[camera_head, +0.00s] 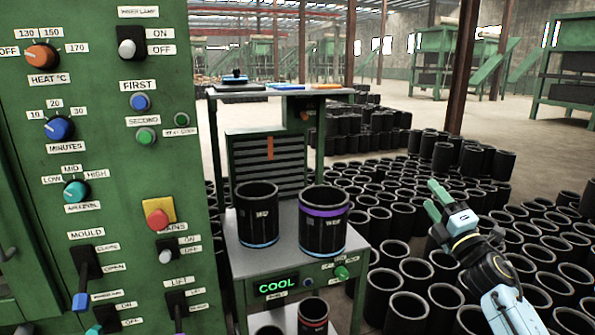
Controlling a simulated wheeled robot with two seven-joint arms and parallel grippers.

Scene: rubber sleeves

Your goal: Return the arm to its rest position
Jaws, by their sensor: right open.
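My right gripper (437,201) is at the right of the head view, with its two green fingers apart and nothing between them. Its arm comes in from the lower right corner, and the gripper points up and to the left. It shows in front of the black sleeves (408,312) that stand on the floor, apart from the cart. My left gripper does not show.
A green control panel (150,190) with knobs and levers fills the left. Beside it, a cart (290,238) bears two black sleeves, one blue-banded (257,213), one purple-banded (324,219). Its display (277,286) reads COOL. Several sleeves crowd the floor at right.

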